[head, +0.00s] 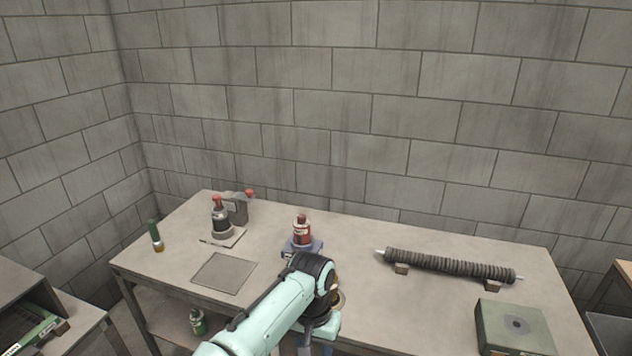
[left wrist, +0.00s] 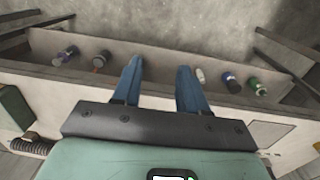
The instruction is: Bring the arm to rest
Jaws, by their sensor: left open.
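My left arm (head: 265,318) comes in from the bottom of the head view and reaches over the front of the workbench. Its gripper is mostly hidden there behind the wrist. In the left wrist view my left gripper (left wrist: 157,78) is open, its two blue fingers apart with nothing between them. The fingers point towards the bench's lower shelf, where several small bottles stand, among them a green one (left wrist: 257,87). The ribbed mesh tube (head: 450,265) lies on two small supports on the right of the bench, clear of the arm. My right gripper is not in view.
The bench (head: 365,310) holds a red-brown bottle (head: 302,229) on a blue base, a dark bottle (head: 220,217) by a grey clamp, a flat grey mat (head: 224,272), a green cylinder (head: 155,235) and a green box (head: 513,328). A block wall stands behind.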

